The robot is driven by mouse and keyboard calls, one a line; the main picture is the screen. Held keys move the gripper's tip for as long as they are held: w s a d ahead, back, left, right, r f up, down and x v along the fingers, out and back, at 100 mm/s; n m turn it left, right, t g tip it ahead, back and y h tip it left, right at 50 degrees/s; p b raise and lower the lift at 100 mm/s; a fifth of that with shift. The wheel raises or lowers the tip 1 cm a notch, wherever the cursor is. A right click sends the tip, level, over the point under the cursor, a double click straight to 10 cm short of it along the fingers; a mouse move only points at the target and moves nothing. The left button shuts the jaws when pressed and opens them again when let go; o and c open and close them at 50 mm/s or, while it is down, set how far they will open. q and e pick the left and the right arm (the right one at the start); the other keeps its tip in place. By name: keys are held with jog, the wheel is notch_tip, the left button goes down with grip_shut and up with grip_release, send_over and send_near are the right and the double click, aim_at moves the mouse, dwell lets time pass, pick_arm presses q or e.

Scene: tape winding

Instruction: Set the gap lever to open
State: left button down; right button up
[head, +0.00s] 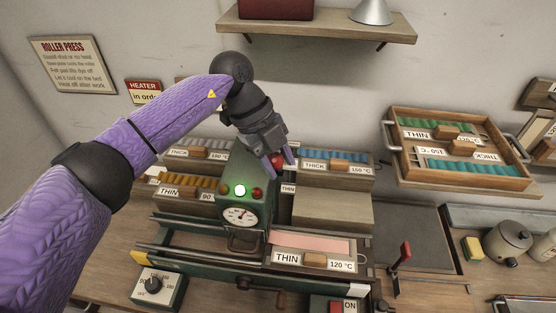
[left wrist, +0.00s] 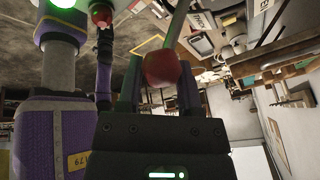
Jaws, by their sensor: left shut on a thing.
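My left gripper (head: 278,161) reaches in from the upper left and is shut on the red ball knob (head: 277,160) of a lever behind the gauge housing of the roller press. In the left wrist view the red knob (left wrist: 162,68) sits between the two fingers, with the lever's dark shaft (left wrist: 178,22) running away from it. The lever's foot and any gap marking are hidden or too small to read. My right gripper is not in view.
Trays of coloured strips stand behind the press, including a blue one (head: 332,155). A wooden rack (head: 462,178) is at the right. A red-handled lever (head: 404,253), a temperature dial box (head: 156,288) and an ON switch (head: 342,306) are in front. A shelf (head: 316,27) hangs above.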

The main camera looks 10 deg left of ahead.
pick_arm(q)
jog(key=c, duration=0.7)
grip_release()
jog(key=shift+w+a+f, duration=0.1)
jog(key=o, duration=0.4)
jog(key=shift+w+a+f, duration=0.1)
jog(key=shift+w, duration=0.2)
jog(key=shift+s+r, duration=0.15)
jog(key=shift+r, duration=0.05)
jog(key=v, duration=0.9)
jog(key=shift+a+r, duration=0.15)
jog(key=shift+r, duration=0.1)
